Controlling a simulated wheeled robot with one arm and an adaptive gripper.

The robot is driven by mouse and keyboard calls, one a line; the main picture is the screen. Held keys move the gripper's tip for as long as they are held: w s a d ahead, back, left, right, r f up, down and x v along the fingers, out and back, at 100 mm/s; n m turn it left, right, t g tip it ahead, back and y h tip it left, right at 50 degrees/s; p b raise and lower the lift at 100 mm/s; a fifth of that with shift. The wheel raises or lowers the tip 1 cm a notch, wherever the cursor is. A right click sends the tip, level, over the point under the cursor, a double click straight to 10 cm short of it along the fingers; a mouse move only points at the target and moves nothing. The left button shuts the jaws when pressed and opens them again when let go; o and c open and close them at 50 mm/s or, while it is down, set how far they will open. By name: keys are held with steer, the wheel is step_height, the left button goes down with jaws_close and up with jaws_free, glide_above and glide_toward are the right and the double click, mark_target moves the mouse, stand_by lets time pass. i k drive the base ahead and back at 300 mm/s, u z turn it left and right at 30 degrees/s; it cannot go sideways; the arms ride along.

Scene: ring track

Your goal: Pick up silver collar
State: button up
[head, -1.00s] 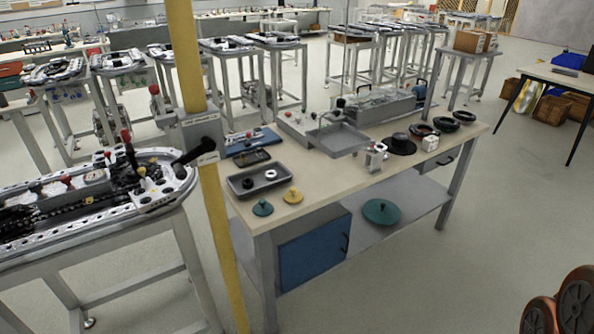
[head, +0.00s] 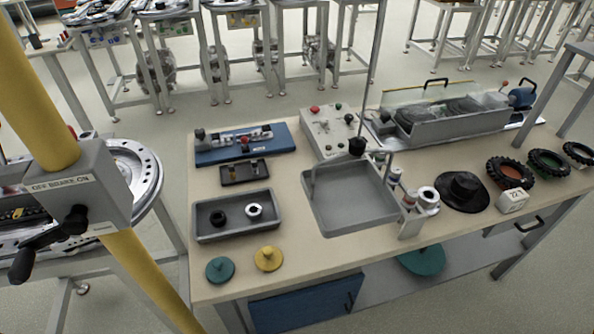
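A small silver-white collar (head: 254,210) lies in the right half of a shallow grey tray (head: 234,232) on the workbench (head: 290,285). A black ring (head: 217,217) of like size lies to its left in the same tray. The collar stands apart from the black ring and from the tray walls. My gripper is not in view.
A teal knob (head: 220,269) and a yellow knob (head: 268,258) stand before the tray. A larger grey pan (head: 350,213) is to its right. A yellow post (head: 150,275) with a brake box (head: 80,190) stands at the left, near the bench.

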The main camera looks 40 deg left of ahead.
mark_target(255, 217)
steer(key=i, duration=1.1)
steer(key=u, duration=3.7)
